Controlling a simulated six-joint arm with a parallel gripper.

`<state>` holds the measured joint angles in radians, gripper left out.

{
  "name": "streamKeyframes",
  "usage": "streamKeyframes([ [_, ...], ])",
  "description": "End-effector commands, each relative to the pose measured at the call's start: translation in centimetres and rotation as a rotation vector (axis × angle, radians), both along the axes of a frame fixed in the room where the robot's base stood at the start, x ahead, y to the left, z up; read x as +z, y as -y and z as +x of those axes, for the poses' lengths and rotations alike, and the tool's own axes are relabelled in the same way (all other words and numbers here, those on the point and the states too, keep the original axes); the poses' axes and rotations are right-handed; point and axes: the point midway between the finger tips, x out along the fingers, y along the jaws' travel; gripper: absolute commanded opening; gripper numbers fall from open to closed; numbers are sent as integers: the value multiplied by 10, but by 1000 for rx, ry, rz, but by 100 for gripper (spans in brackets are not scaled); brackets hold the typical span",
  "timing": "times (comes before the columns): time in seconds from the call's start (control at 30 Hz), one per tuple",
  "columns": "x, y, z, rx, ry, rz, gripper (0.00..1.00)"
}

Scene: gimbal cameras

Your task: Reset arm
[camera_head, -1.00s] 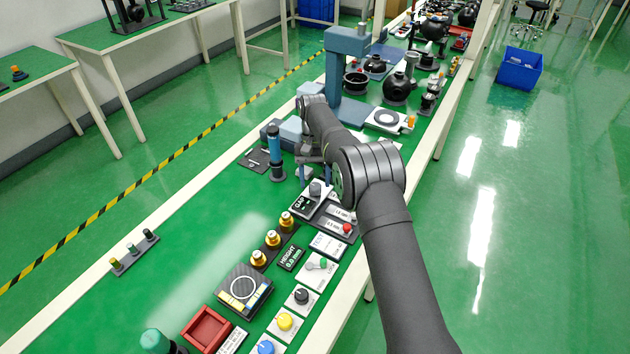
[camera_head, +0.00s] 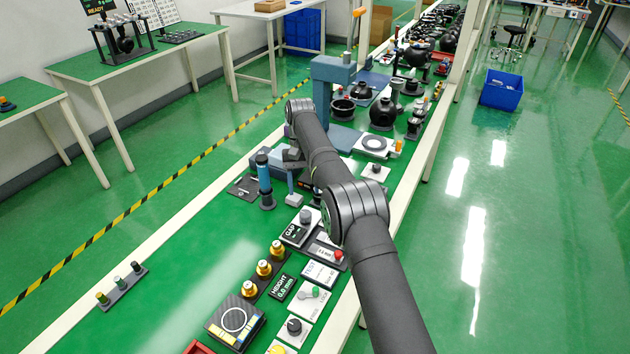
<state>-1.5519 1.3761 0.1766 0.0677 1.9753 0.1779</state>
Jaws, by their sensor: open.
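My black arm reaches from the lower right across the green bench (camera_head: 180,262). My gripper (camera_head: 291,167) is at the far end, below the wrist and partly hidden by the arm. It hangs over the middle of the bench, beside a dark and blue upright cylinder (camera_head: 265,182). The jaws are open, and I see nothing held between them. A small grey-blue post (camera_head: 292,187) shows just below the gripper; I cannot tell whether they touch.
A blue-grey column (camera_head: 322,100) stands beyond the wrist, with black round pots (camera_head: 382,113) to its right. The GAP display (camera_head: 294,232), brass knobs (camera_head: 263,268) and a scale-like plate (camera_head: 234,321) lie nearer. The bench's left side is mostly clear.

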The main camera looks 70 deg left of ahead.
Motion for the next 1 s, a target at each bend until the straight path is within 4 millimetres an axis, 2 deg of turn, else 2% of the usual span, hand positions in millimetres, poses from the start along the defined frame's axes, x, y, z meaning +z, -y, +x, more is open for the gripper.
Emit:
streamKeyframes([
  [0.27, -10, 4, -1, 0, 0, -1, 56],
  [0.8, -66, 27, -5, -1, 0, -2, 56],
  [1.0, -70, 28, -5, -22, -1, 0, 56],
])
